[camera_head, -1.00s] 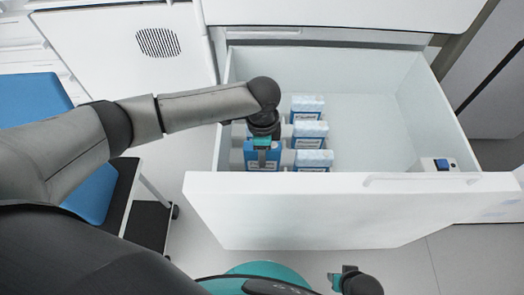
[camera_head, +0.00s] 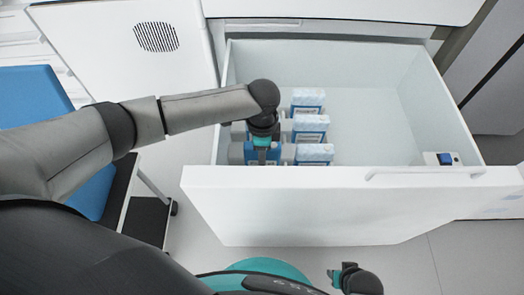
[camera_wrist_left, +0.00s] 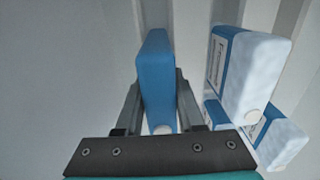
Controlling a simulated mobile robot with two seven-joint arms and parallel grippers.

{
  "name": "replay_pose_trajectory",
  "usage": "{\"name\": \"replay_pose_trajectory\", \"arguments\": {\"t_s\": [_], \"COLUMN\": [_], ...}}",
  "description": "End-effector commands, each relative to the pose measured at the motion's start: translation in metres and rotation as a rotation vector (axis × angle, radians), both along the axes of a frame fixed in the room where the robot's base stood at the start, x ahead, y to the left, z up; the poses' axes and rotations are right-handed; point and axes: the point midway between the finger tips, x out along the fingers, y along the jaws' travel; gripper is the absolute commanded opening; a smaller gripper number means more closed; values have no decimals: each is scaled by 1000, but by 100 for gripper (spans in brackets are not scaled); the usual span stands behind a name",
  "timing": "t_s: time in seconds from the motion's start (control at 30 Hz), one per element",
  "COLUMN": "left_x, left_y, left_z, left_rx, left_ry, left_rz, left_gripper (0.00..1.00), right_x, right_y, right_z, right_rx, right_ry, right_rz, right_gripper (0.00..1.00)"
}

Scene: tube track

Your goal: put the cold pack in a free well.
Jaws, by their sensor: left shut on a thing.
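My left gripper (camera_head: 262,147) reaches down into the open drawer (camera_head: 310,205) and is shut on a blue cold pack (camera_head: 275,155). In the left wrist view the cold pack (camera_wrist_left: 156,75) stands upright between the two fingers. White frosted packs with blue labels stand just to its right, one of them (camera_wrist_left: 255,75) close beside it. Whether the held pack rests in a well is hidden from me. My right gripper (camera_head: 338,279) is at the bottom of the head view, outside the drawer, too small to read.
Frosted packs (camera_head: 308,102), (camera_head: 310,126) and (camera_head: 314,153) stand in a column on the drawer's left side, with grey holders beside them. The middle of the drawer floor is clear. A small blue-topped item (camera_head: 445,159) is at the right wall.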

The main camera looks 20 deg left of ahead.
Motion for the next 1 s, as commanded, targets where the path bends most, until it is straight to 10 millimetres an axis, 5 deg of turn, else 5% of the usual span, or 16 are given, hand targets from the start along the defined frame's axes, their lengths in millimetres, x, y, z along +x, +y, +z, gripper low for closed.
{"name": "replay_pose_trajectory", "arguments": {"t_s": [0.43,0.47,0.5,0.77,1.0], "left_x": [1,1,1,0,0], "left_y": [0,0,0,0,1], "left_z": [-7,-7,-7,-7,-8], "left_rx": [-1,-1,-1,0,2], "left_ry": [-1,-1,-1,-1,2], "left_rz": [0,0,0,0,0], "left_gripper": [0,38,43,72,72], "right_x": [0,0,0,0,0], "right_y": [0,0,0,0,0], "right_z": [2,2,2,2,2], "right_rx": [0,0,0,0,0], "right_ry": [0,0,0,0,0], "right_rz": [0,0,0,0,0], "right_gripper": [50,50,50,50,50]}}
